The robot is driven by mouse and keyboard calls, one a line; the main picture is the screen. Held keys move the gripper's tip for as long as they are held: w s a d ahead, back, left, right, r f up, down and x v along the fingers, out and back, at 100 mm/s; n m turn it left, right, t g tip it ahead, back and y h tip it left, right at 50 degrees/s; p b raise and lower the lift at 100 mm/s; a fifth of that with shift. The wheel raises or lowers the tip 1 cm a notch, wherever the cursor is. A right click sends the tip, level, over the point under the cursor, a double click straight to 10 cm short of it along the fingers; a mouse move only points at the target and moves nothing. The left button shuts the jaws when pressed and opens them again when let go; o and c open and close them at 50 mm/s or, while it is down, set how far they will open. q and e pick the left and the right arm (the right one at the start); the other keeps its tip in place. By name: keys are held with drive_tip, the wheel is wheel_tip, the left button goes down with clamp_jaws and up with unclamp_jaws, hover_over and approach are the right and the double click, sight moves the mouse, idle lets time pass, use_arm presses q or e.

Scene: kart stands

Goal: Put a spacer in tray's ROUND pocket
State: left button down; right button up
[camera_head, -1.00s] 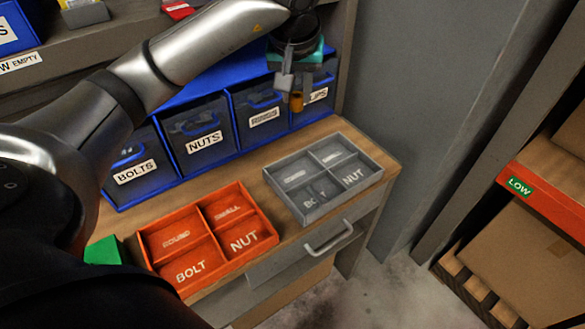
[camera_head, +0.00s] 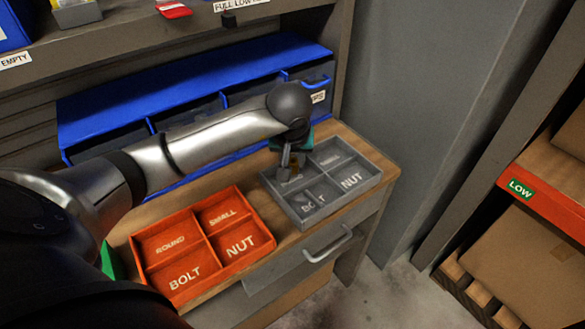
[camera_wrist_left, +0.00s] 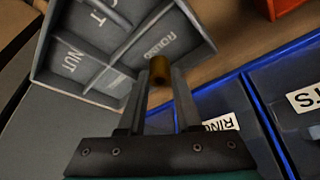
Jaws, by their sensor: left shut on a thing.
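My left gripper (camera_head: 288,172) is over the back-left part of the grey tray (camera_head: 341,208). It is shut on a small brass-coloured cylinder, the spacer (camera_wrist_left: 160,70). In the left wrist view the spacer sits between the two fingertips (camera_wrist_left: 160,88), close to the tray's ROUND pocket (camera_wrist_left: 155,48). I cannot tell whether it is above the pocket or partly inside it. In the head view the gripper hides most of that pocket. My right gripper is not in view.
An orange tray (camera_head: 215,234) with ROUND, SMALL, BOLT and NUT pockets stands to the left on the wooden bench. A drawer handle (camera_head: 328,244) sticks out below the grey tray. A wall stands to the right.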

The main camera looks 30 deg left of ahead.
sight(293, 173)
use_arm(q)
drive_tip(key=shift+f, duration=1.4)
drive_tip(key=shift+f+b, duration=0.1)
drive_tip(key=shift+b, duration=0.2)
drive_tip(key=c, duration=0.6)
unclamp_jaws()
drive_tip(key=p+v, duration=0.2)
drive_tip(key=v, duration=1)
